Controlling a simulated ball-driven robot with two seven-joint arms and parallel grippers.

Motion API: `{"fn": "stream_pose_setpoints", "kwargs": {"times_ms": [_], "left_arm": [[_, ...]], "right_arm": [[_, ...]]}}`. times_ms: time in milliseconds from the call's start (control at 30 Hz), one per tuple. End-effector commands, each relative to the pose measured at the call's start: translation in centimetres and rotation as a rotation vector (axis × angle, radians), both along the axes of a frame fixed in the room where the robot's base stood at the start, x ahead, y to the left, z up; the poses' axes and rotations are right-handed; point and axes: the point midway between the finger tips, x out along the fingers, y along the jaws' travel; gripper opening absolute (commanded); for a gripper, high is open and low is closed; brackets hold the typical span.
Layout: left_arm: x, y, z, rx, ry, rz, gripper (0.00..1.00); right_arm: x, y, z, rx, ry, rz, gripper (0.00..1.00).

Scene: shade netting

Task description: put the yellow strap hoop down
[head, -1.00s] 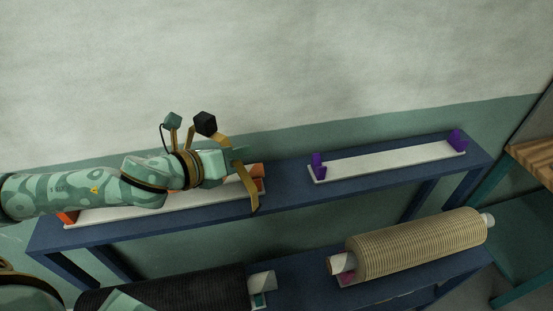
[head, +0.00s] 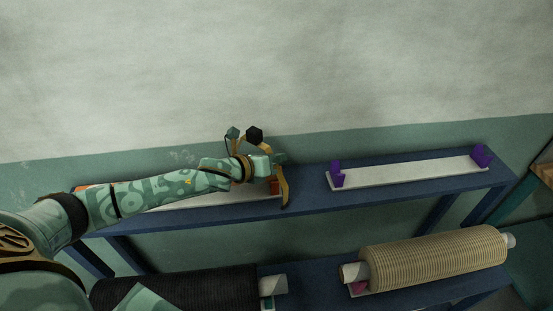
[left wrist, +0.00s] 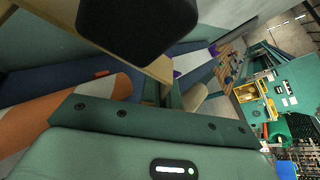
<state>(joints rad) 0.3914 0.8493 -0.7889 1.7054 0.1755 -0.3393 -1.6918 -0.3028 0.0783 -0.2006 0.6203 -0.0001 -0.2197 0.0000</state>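The yellow strap hoop (head: 284,188) shows as a thin curved golden band at the end of my left arm in the head view. Its lower end hangs at the front of the blue upper shelf. My left gripper (head: 277,159) appears shut on the band, though the fingertips are small and partly hidden. In the left wrist view a tan strip of the band (left wrist: 152,67) runs behind a large black block and beside a teal finger. Whether the band touches the shelf is unclear. My right gripper is not in view.
The blue upper shelf (head: 305,190) carries a white tray with orange pegs (head: 225,199), partly behind my left arm, and a white tray with purple pegs (head: 405,173). Below lie a beige ribbed roll (head: 435,258) and a dark roll (head: 185,288). The wall behind is bare.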

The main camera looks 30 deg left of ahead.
Motion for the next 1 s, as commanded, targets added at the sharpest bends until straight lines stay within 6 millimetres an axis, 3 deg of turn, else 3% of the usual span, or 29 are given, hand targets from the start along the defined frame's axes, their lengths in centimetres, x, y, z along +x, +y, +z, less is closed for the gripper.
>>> {"fn": "stream_pose_setpoints", "kwargs": {"times_ms": [400,467,500,833,1000], "left_arm": [[0.0,0.0,-0.7,0.002,-0.003,-0.001,0.00],[0.0,0.0,-0.6,0.001,-0.003,-0.001,0.20],[0.0,0.0,-0.6,0.001,-0.003,-0.001,0.25],[-0.1,0.1,-0.2,0.001,-0.001,0.000,0.25],[-2.6,1.1,0.5,0.003,0.001,-0.001,0.25]], "right_arm": [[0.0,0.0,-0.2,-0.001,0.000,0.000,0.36],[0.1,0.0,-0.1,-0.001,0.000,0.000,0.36],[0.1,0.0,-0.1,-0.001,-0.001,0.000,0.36],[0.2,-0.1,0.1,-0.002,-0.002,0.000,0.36],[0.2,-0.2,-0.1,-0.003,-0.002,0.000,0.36]]}}
